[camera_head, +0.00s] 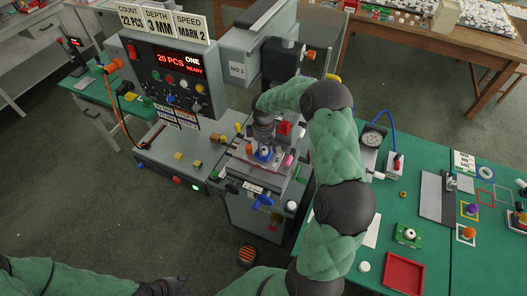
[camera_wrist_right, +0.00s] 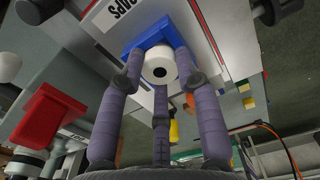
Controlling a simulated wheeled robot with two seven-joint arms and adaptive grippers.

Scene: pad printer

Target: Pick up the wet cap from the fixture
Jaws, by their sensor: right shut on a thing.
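The wet cap, white with a black dot on its face, shows in the right wrist view (camera_wrist_right: 157,70) between the fingers of my right gripper (camera_wrist_right: 160,78). The gripper is shut on the cap. Behind the cap is the blue fixture (camera_wrist_right: 131,37); I cannot tell whether the cap still touches it. In the head view the right gripper (camera_head: 264,138) reaches down over the blue fixture (camera_head: 276,160) at the front of the pad printer (camera_head: 240,70).
A red part (camera_wrist_right: 45,117) is close beside the fingers in the wrist view. The printer's control box (camera_head: 172,80) stands left of the right gripper. A green table (camera_head: 440,260) at the right holds a red tray (camera_head: 403,272) and several small parts.

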